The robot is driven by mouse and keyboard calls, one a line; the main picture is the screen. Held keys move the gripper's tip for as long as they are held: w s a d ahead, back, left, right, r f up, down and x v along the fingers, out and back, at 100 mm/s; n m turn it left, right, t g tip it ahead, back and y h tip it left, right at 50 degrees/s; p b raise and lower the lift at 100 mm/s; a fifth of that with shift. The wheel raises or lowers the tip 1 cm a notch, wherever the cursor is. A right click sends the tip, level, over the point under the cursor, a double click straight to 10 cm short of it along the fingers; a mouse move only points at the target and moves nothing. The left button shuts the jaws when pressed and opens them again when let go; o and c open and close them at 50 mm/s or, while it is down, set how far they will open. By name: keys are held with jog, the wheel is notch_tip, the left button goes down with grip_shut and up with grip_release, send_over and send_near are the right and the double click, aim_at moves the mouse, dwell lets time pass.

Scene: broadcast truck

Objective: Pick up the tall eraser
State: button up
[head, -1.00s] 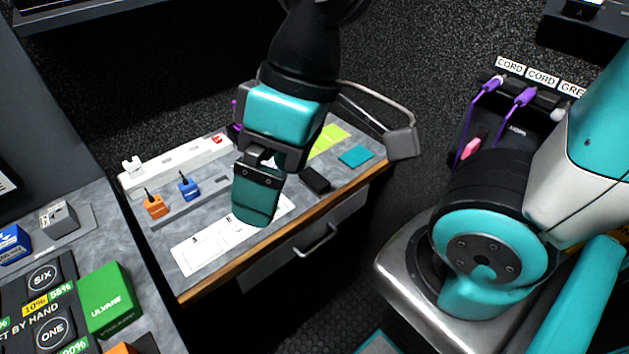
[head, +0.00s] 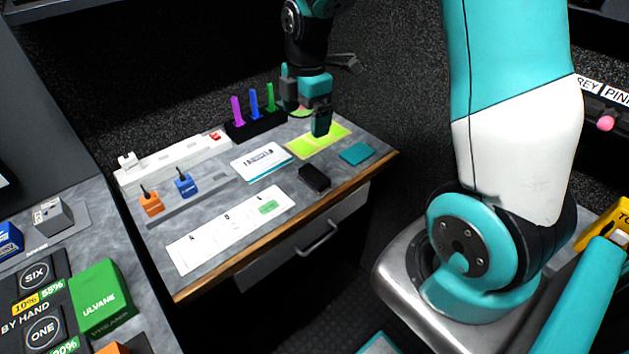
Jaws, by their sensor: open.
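A small black block (head: 314,178), which looks like an eraser, lies on the grey desk near its wooden front edge. I cannot tell whether it is the tall eraser. No other eraser is clear to me. My gripper (head: 306,106) is open, pointing down over the far right part of the desk, at the yellow-green sheets (head: 318,142). It is behind the black block and apart from it. I see nothing held between the fingers, but the gripper is small here and hides part of the desk behind it.
A black holder (head: 257,127) with purple, blue and green markers stands left of my gripper. A white power strip (head: 175,158), orange (head: 151,203) and blue (head: 186,186) plugs, a white card (head: 262,162), a labelled strip (head: 228,229) and a teal pad (head: 356,153) are on the desk.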

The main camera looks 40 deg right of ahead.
jog(key=d+f+n, duration=0.1)
jog(key=d+f, duration=0.2)
send_over(314, 173)
notch_tip(314, 173, down, 10)
jog(key=shift+s+f+p, duration=0.1)
jog(key=shift+s+p, duration=0.05)
jog(key=shift+p, duration=0.2)
jog(key=shift+f+p, duration=0.55)
jog(key=shift+f, duration=2.55)
jog(key=c, duration=0.7)
jog(key=shift+o, duration=0.2)
jog(key=shift+r, duration=0.1)
notch_tip(314, 173, up, 20)
jog(key=b, duration=0.1)
